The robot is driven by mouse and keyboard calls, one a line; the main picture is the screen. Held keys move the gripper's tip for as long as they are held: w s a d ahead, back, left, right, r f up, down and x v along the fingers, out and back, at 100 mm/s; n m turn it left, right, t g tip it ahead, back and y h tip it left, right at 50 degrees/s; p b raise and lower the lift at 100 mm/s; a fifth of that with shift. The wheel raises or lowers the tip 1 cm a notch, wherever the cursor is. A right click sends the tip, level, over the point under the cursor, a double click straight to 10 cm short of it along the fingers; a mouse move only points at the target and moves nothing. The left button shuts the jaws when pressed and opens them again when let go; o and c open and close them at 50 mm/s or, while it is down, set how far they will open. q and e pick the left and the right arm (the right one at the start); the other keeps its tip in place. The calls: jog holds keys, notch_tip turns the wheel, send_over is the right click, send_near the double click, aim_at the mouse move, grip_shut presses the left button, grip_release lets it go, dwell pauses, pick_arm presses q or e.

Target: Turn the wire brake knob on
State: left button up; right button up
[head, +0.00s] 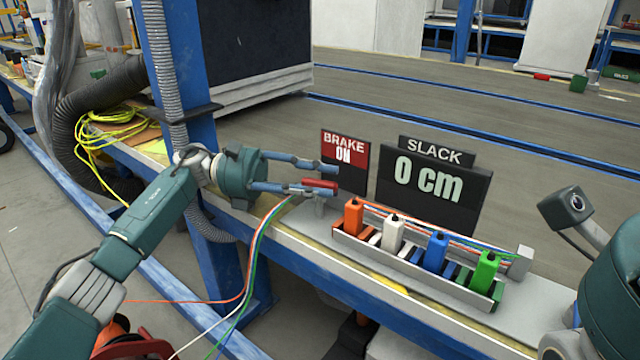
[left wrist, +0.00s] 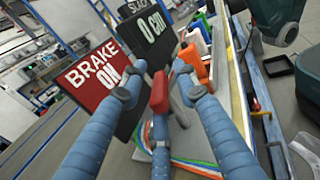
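The brake knob, a small red handle (head: 320,184), sits on a grey mount at the left end of the wire fixture. It also shows in the left wrist view (left wrist: 159,90). The red brake sign (head: 345,160) behind it reads "BRAKE ON", and it reads the same in the left wrist view (left wrist: 95,75). My left gripper (head: 328,177) is open, its blue fingers spread around the red handle. In the left wrist view (left wrist: 158,88) gaps show between handle and side fingers; I cannot tell whether the lower finger touches it. My right gripper's fingers are not visible.
A black slack sign (head: 434,190) reads "0 cm". A grey rack (head: 400,262) holds orange, white, blue and green connectors with wires. A blue post (head: 175,100) stands behind my left arm. Colored wires (head: 250,250) hang over the bench's front edge.

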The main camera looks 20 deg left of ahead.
aim_at(320, 181)
pick_arm(q)
jog(key=shift+w+a, duration=0.1)
notch_tip(320, 181, up, 10)
jog(key=shift+f, duration=0.1)
dwell(0.5)
jog(key=shift+o, duration=0.2)
